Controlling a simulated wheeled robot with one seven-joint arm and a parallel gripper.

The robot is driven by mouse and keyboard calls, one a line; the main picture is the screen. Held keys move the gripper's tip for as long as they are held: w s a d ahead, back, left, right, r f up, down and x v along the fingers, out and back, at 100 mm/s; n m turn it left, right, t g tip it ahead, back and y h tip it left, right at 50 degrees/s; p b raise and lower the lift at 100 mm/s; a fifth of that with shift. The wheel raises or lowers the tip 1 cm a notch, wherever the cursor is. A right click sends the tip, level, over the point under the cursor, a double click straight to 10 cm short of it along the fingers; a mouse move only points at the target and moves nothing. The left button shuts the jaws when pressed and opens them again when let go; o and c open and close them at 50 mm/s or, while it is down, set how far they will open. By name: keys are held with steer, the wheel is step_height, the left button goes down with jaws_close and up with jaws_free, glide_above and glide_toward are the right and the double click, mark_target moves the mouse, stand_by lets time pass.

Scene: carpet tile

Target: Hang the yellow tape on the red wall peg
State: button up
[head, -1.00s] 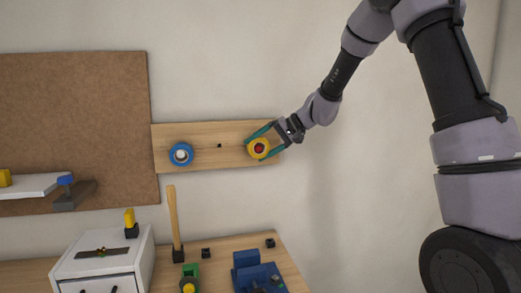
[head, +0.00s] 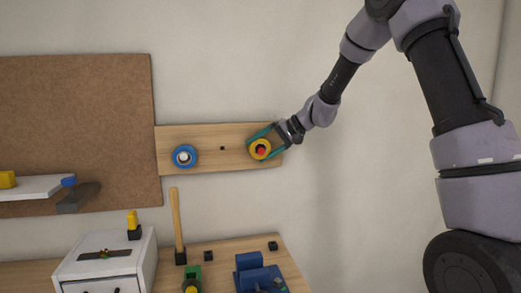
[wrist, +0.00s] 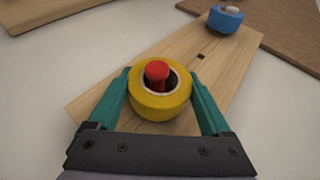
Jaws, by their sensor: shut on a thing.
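The yellow tape (head: 254,155) is a thick ring held in my gripper (head: 262,146) at the right end of the wooden wall board. My gripper is shut on the tape, with a teal finger on each side. In the wrist view the tape (wrist: 160,108) sits between the fingers of my gripper (wrist: 163,95). The red wall peg (wrist: 157,72) shows through the tape's hole and its head stands out past the ring, so the tape is around the peg. The red peg also shows in the head view (head: 261,151). The peg's base is hidden.
A blue tape roll (head: 184,156) hangs on a pale peg at the board's left; a small dark hole lies between. A brown panel (head: 75,110) and white shelf (head: 35,187) are at left. Below stand a white drawer box (head: 105,262) and a blue vise-like thing (head: 258,272).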

steer(key=shift+f, duration=0.55)
steer(key=o, duration=1.2)
steer(key=v, duration=1.1)
steer(key=s+d+r+m+t+h, duration=0.1)
steer(key=s+d+r+h, duration=0.1)
steer(key=s+d, duration=0.4)
steer(key=s+d+r+m+t+h, duration=0.1)
steer(key=s+d+h, duration=0.3)
steer(key=s, duration=0.8)
steer(key=s+d+r+m+t+h, duration=0.2)
steer(key=s+d+m+t+h, duration=0.1)
steer(key=s+d, duration=0.5)
steer(key=shift+s+d+r, duration=0.25)
steer(key=shift+s+r, duration=0.1)
steer(key=shift+s, duration=0.3)
